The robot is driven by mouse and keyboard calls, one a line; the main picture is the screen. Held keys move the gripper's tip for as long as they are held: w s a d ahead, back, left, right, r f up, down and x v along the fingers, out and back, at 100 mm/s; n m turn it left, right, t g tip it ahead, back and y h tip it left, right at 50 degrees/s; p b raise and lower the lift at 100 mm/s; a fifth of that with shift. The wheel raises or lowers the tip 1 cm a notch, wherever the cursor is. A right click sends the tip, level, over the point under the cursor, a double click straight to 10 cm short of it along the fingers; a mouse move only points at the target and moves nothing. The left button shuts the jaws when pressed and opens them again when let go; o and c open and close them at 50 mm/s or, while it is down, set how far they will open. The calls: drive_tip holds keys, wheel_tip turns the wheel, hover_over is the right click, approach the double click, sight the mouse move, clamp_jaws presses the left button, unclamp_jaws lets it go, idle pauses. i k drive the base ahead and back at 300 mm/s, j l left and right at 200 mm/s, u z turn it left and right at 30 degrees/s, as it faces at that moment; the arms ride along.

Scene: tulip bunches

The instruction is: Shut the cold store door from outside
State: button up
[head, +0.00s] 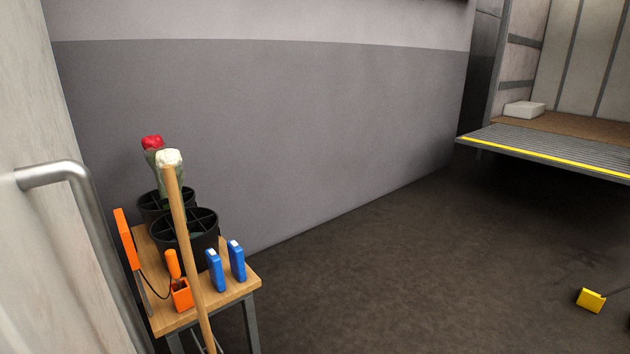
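A pale panel (28,120), which looks like the cold store door, stands upright and very close along the left edge of the head view. A bent metal tube handle (82,190) is fixed to its face. Only part of the panel shows; its far edge runs down beside a small table. I cannot tell how far it stands open, and its frame is out of view. My gripper is not in view.
A yellow block (590,299) lies right; dark floor (420,270) is clear.

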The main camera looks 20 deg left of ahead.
sight(65, 289)
drive_tip(key=i+u, duration=0.2)
drive_tip(key=u, duration=0.3)
drive_tip(key=i+l+u, duration=0.15)
drive_tip(key=u, duration=0.3)
drive_tip(key=i+l+u, duration=0.2)
drive_tip(key=u, duration=0.3)
drive_tip(key=i+l+u, duration=0.15)
drive_tip(key=l+u, duration=0.15)
drive_tip(key=u, duration=0.2)
drive_tip(key=i+l+u, duration=0.1)
drive_tip(key=l+u, duration=0.2)
drive_tip(key=u, duration=0.2)
drive_tip(key=i+l+u, duration=0.1)
drive_tip(key=l+u, duration=0.4)
drive_tip(key=l, duration=0.15)
drive_tip(key=i, duration=0.05)
